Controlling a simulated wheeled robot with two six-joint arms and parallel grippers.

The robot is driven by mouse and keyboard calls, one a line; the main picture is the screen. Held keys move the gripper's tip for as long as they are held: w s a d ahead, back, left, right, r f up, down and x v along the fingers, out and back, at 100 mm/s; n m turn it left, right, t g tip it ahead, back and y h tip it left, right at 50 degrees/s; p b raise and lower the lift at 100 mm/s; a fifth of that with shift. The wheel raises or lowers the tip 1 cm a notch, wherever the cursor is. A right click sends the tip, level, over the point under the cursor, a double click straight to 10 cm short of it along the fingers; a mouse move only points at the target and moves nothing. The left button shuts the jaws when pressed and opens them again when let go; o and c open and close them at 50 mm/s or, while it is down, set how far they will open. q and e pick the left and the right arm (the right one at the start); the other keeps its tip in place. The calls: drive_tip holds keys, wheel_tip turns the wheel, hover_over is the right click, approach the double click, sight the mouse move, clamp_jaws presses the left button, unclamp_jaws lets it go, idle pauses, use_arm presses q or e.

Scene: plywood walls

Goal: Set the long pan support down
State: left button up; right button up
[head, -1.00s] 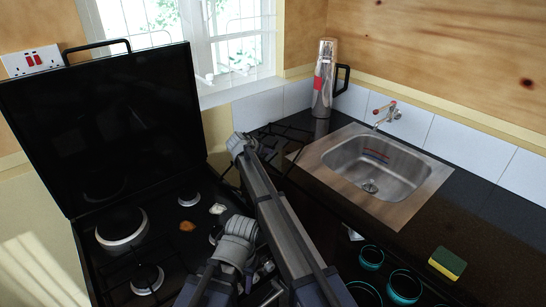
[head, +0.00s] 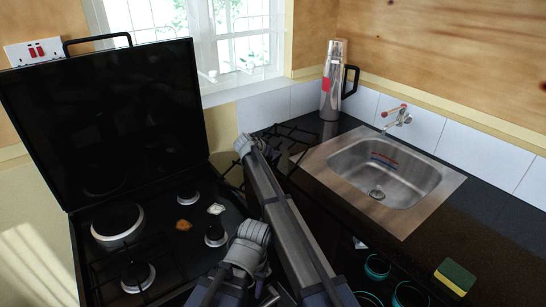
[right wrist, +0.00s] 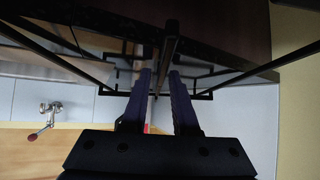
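The long pan support (head: 291,132) is a black wire grid at the counter's left end near the window, partly hidden behind my right arm. In the right wrist view its bars (right wrist: 232,76) spread to both sides in front of my right gripper (right wrist: 160,82). The two fingers stand apart, with a bar running between their tips and a strip of background showing through the gap. Whether the bar touches a finger I cannot tell. In the head view my right arm hides the fingers.
The hob (head: 163,250) with its raised black lid (head: 105,120) stands at left; brown and white scraps lie on it. The counter (head: 490,215) bears a steel flask (head: 332,85), a sink (head: 385,175) and a sponge (head: 455,276). Teal-rimmed items (head: 377,267) sit below the counter edge.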

clamp_jaws()
idle(1.1)
